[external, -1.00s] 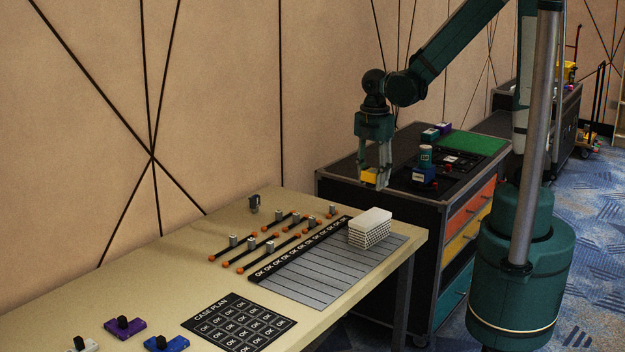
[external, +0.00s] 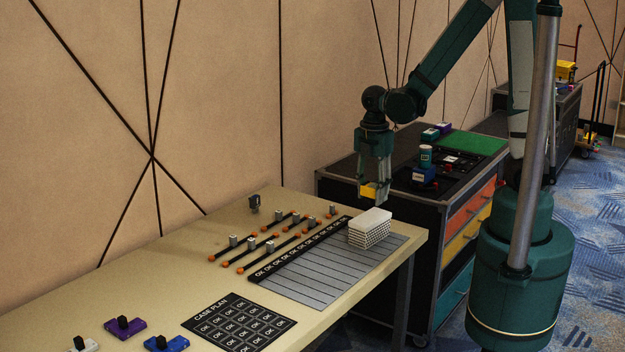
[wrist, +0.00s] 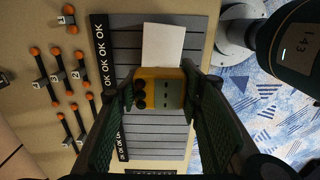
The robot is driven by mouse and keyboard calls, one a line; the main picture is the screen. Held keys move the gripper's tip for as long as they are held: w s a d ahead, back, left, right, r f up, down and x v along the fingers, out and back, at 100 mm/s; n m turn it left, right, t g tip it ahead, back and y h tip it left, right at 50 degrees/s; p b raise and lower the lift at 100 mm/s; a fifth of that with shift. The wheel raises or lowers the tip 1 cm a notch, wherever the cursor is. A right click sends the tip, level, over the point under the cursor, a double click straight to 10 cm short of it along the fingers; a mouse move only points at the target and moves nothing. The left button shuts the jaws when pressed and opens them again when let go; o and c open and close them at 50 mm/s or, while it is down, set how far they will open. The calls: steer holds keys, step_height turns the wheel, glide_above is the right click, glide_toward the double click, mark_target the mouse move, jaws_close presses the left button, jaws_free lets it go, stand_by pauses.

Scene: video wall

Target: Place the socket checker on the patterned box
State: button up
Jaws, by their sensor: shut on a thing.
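My gripper (external: 374,194) is shut on the socket checker (external: 368,190), a small yellow block with a grey face and dark marks, and holds it in the air. In the wrist view the socket checker (wrist: 160,93) sits between the fingers of my gripper (wrist: 160,95). The patterned box (external: 370,235) has a plain white top and black-and-white sides, and stands on the table near its right end. The socket checker appears above the box in the external view. In the wrist view the white top of the box (wrist: 163,45) shows just beyond the socket checker, which may hide its near edge.
The table (external: 150,275) carries a grey striped mat (external: 320,275), several black bars with orange ends (external: 265,250), and a black case plan sheet (external: 238,317). Purple, blue and white pieces lie at the front left. A dark drawer cabinet (external: 400,225) stands behind the table.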

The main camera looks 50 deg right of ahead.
mark_target(372, 185)
steer(key=shift+f, duration=0.4)
steer(key=shift+f, duration=0.1)
steer(key=shift+f+b, duration=0.5)
steer(key=shift+f, duration=1.45)
steer(key=shift+f, duration=0.2)
steer(key=o, duration=0.9)
steer(key=shift+r, duration=0.25)
steer(key=shift+r+p, duration=1.3)
steer(key=shift+r, duration=4.65)
